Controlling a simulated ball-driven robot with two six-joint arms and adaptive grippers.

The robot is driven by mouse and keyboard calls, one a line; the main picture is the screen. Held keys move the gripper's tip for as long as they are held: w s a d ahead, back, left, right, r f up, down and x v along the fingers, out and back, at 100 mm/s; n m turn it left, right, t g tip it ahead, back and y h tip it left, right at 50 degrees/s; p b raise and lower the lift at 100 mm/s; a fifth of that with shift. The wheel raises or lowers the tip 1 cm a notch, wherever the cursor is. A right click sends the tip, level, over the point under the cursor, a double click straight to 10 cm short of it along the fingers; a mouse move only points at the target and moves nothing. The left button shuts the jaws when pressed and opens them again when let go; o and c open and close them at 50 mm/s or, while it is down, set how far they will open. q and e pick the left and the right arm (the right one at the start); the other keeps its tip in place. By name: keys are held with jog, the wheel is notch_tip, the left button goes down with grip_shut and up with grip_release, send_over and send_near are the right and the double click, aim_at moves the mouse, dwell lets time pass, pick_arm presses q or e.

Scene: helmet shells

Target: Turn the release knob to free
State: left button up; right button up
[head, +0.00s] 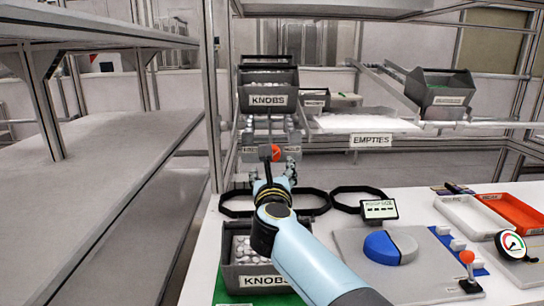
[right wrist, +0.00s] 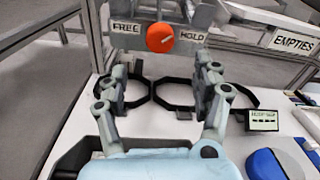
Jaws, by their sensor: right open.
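The release knob (right wrist: 160,37) is a round orange-red dial between a FREE label (right wrist: 126,30) on the left and a HOLD label (right wrist: 193,36) on the right. A pale mark on it points towards the HOLD side. In the head view the knob (head: 276,153) sits under the upper KNOBS bin, partly behind my gripper. My right gripper (head: 276,172) is open and empty, its two fingers spread below and in front of the knob, apart from it. It also shows in the right wrist view (right wrist: 165,85). My left gripper is not in view.
The upper KNOBS bin (head: 268,90) sits on a sloped rack above the knob. An EMPTIES rail (head: 371,141) runs behind.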

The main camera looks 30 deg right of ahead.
jog(key=x, duration=0.9)
jog(key=shift+w+d+b, duration=0.2)
jog(key=shift+w+b, duration=0.1)
jog(key=shift+c, duration=0.3)
jog(key=c, duration=1.1)
